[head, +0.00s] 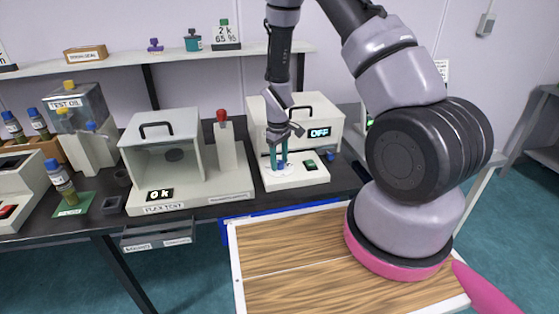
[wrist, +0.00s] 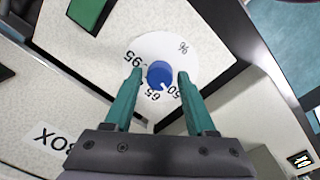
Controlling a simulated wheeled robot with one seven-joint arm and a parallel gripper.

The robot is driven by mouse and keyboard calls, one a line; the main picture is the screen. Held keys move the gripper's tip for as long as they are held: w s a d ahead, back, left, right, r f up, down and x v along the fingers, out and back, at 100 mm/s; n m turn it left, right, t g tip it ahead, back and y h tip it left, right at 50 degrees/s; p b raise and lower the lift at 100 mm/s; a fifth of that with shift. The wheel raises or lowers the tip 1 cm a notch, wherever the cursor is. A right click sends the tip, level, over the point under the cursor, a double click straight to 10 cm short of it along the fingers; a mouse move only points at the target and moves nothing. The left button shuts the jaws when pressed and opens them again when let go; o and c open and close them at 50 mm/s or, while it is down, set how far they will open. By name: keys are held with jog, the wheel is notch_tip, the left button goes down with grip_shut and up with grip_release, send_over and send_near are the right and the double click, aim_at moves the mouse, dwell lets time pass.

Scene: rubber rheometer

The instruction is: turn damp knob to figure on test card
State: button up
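The damp knob (wrist: 160,74) is a blue round knob on a white dial (wrist: 195,60) marked %, 95, 65 and 50 in the wrist view. A pale pointer mark on the knob faces the 65 and 50 side; exactly which figure it meets is hard to tell. My gripper (wrist: 159,74) has its teal fingers on either side of the knob, with gaps visible between them and it. In the head view, my gripper (head: 281,162) points down over the white control base, largely hiding the knob.
The white box (head: 318,115) behind the control base has a display (head: 319,132) reading OFF. A green switch (head: 309,165) sits right of the knob. The flex test box (head: 160,150) and a red-topped lever (head: 222,115) stand left. A wooden-topped board (head: 300,262) lies in front.

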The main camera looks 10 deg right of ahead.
grip_shut()
jog(key=shift+m, duration=0.3)
jog(key=m, duration=0.9)
dwell(0.4)
jog(key=shift+o, duration=2.2)
grip_release()
